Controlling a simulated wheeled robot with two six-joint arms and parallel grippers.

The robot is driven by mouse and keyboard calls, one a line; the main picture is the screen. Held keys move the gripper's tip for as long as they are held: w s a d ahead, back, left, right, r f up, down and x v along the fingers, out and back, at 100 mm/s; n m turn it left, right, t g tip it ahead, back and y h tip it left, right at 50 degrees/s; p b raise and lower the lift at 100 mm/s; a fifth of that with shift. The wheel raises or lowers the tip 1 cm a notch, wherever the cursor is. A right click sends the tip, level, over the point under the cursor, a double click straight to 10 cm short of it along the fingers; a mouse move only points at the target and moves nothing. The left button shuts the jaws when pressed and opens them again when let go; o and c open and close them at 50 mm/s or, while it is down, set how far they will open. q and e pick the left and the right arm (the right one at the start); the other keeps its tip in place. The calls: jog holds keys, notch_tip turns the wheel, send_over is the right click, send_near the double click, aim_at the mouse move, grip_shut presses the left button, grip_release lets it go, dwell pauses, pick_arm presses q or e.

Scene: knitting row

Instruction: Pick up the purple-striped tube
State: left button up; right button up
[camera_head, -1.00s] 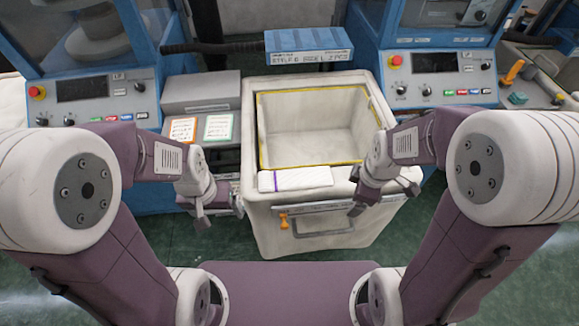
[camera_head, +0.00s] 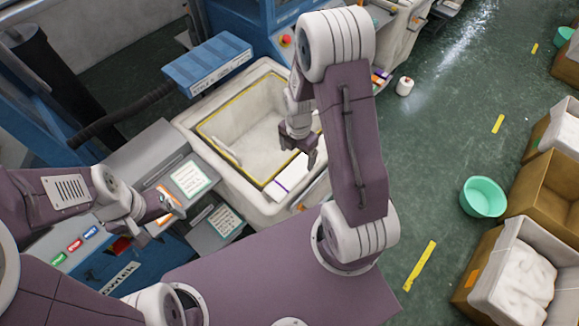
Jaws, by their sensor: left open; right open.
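The purple-striped tube (camera_head: 291,176) is a white, flat-looking piece with a purple band near its left end. It lies on the near rim of the white bin (camera_head: 188,122), and its right part is partly hidden by my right gripper. My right gripper (camera_head: 312,160) is open and hangs over or just behind the tube; I cannot tell whether it touches it. My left gripper (camera_head: 176,208) is open and empty, over the grey machine ledge to the left of the bin.
A blue labelled box (camera_head: 207,62) stands behind the bin. Cards (camera_head: 190,180) lie left of it.

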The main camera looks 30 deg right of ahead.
aim_at(297, 169)
jog(key=f, duration=0.1)
jog(key=f+p, duration=0.1)
jog(key=f, duration=0.1)
jog(key=shift+s+d, duration=0.1)
jog(key=shift+d, duration=0.1)
jog(key=shift+f, duration=0.25)
jog(key=shift+f+p, duration=0.3)
jog(key=shift+p, duration=0.05)
notch_tip(297, 169, down, 4)
jog(key=shift+r+p, duration=0.1)
jog(key=shift+p, duration=0.7)
jog(key=shift+w+a+f, duration=0.15)
jog(key=shift+w+f, duration=0.05)
jog(key=shift+f, duration=0.3)
jog(key=shift+s, duration=0.1)
jog(key=c, duration=1.4)
pick_arm(q)
jog(key=r, duration=0.3)
jog(key=shift+d+r, duration=0.3)
jog(key=shift+r, duration=0.1)
pick_arm(e)
jog(key=shift+r, duration=0.15)
